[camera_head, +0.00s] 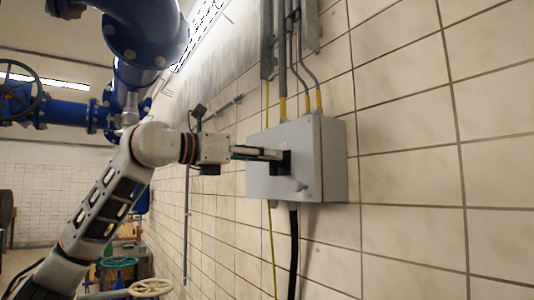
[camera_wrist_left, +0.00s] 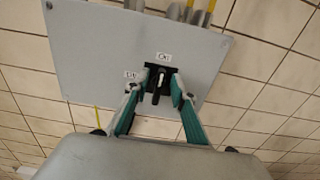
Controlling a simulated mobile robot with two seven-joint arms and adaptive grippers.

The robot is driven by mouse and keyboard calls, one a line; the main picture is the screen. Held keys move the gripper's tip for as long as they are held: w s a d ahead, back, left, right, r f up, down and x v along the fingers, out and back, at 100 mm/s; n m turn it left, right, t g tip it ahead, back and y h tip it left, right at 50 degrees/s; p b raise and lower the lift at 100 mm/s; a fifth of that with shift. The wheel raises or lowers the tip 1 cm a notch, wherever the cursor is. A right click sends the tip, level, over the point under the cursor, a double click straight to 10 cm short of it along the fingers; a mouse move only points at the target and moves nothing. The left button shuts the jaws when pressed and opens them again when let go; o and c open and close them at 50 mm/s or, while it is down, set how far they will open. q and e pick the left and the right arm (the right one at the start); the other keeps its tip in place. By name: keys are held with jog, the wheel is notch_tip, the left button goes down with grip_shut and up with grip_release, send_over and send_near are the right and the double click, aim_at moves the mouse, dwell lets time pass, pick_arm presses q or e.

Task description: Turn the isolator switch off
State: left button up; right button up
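The isolator switch is a black rotary handle on a black plate (camera_wrist_left: 162,75), on the front of a grey box (camera_head: 322,160) fixed to the tiled wall. In the left wrist view an "On" label (camera_wrist_left: 163,57) sits above the handle and an "Off" label (camera_wrist_left: 130,75) to its left. The handle's pale tip points toward "On". My left gripper (camera_head: 276,154) reaches the box front. Its teal-padded fingers stand apart on either side of the handle, with gaps visible; contact is hard to tell. In the head view the fingers partly hide the switch. My right gripper is not in view.
Grey conduits with yellow ends (camera_head: 282,106) enter the box top, and a black cable (camera_head: 294,250) leaves below. Large blue pipes (camera_head: 140,35) hang at upper left. A cream handwheel (camera_head: 150,288) is low at left. The wall right of the box is bare.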

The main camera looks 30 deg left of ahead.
pick_arm(q)
jog(key=shift+w+d, duration=0.1)
jog(key=shift+w, duration=0.15)
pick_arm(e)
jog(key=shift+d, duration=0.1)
pick_arm(q)
grip_shut()
